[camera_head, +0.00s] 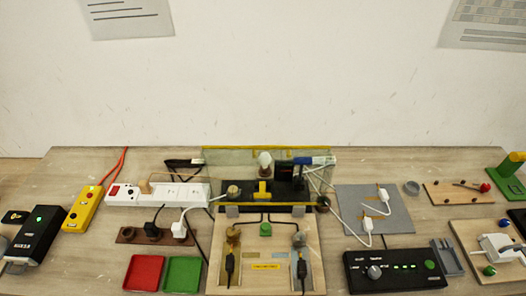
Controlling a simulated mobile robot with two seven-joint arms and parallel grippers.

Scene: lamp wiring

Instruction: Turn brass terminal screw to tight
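A wooden wiring board (265,285) lies at the front centre of the table. A small brass-coloured fitting (233,235) stands at its left side, and a similar fitting (298,240) stands at its right side. Another brass-coloured round piece (234,190) sits on the black lamp base (285,190) behind the board. I cannot tell which of these is the brass terminal screw or how far it is turned. A blue-and-white tool-like object (316,160) lies at the back right of the base. Neither gripper is in view.
A black control box (395,271) and a grey mat (375,205) with white plugs are right. Loose cables cross the table.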

